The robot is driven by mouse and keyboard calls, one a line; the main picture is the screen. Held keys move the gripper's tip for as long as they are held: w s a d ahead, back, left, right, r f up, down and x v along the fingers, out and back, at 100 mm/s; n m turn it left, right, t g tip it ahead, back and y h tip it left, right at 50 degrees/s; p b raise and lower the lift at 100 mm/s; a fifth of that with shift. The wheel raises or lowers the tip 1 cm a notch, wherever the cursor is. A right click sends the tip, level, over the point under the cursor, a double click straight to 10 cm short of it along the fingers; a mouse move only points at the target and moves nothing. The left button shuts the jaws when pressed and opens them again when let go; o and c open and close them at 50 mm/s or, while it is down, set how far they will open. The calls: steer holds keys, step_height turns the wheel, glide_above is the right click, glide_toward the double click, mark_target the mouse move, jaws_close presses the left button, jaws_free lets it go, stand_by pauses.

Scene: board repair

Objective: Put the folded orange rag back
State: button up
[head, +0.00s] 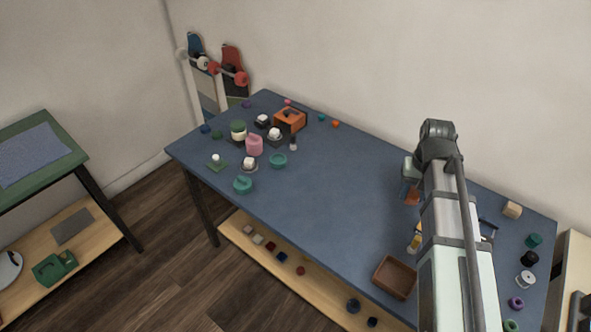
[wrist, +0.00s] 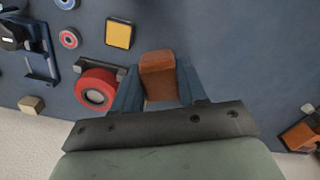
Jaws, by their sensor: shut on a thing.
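The folded orange rag (wrist: 158,72) is between the two blue fingers of my gripper (wrist: 157,92) in the wrist view. The fingers are shut on its sides, and its brownish-orange top face shows. In the head view a small orange part of the rag (head: 411,196) shows just below my gripper (head: 409,182), at the left side of my arm. My arm hides much of the table's right part there. I cannot tell whether the rag touches the tabletop.
The blue table (head: 330,195) is clear in its middle. A brown tray (head: 394,278) sits at the front edge. An orange box (head: 291,119) stands among small parts at the left. In the wrist view, a red wheel (wrist: 79,81) and a yellow block (wrist: 119,34) lie close by.

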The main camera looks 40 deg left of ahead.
steer(key=s+a+n, duration=0.2)
steer(key=s+a, duration=0.2)
steer(key=a, duration=0.6)
steer(key=s+a+n, duration=0.2)
steer(key=s+a, duration=0.2)
steer(key=a, duration=0.6)
steer(key=n, duration=0.9)
glide_above(228, 177)
steer(key=shift+a+f, duration=0.1)
steer(key=shift+f, duration=4.8)
steer(key=shift+f, duration=0.1)
steer(key=o, duration=1)
step_height(228, 177, up, 12)
